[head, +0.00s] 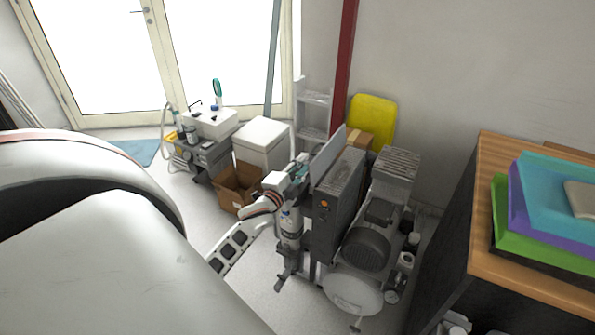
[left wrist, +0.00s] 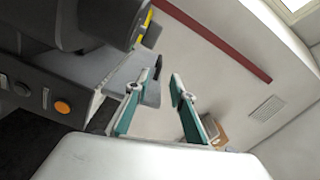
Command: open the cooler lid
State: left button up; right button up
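The cooler (head: 268,158) is a white box standing on the floor near the glazed doors in the head view. Its flat white lid (head: 262,133) lies shut on top. My left gripper (head: 301,168) is to the right of the cooler and apart from it, close beside the dark compressor cabinet. In the left wrist view the two teal-padded fingers (left wrist: 165,78) stand apart with nothing between them. I cannot make out the cooler in that view. My right gripper is not in view.
The dark cabinet with an orange button (head: 340,200) and the compressor (head: 368,245) stand right of my arm. An open cardboard box (head: 234,190) sits before the cooler. A cart with white equipment (head: 210,125) is left of it. Clear floor lies near the doors.

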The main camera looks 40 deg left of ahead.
pick_arm(q)
jog(key=v, duration=0.3)
jog(key=shift+s, duration=0.35)
jog(key=shift+d, duration=0.1)
jog(key=s+d+f+n+g+h, duration=0.2)
jog(key=s+d+f, duration=0.4)
jog(key=d, duration=0.4)
jog(key=s+d+f+n+g+h, duration=0.2)
jog(key=s+d+f, duration=0.4)
jog(key=s+d, duration=0.3)
jog(key=s+d+f+n+g+h, duration=0.2)
jog(key=s+d+f, duration=0.4)
jog(key=d, duration=0.5)
jog(key=shift+s+d+f+n+g+h, duration=0.2)
jog(key=shift+s+d+n+g+h, duration=0.2)
jog(key=shift+s+n, duration=0.6)
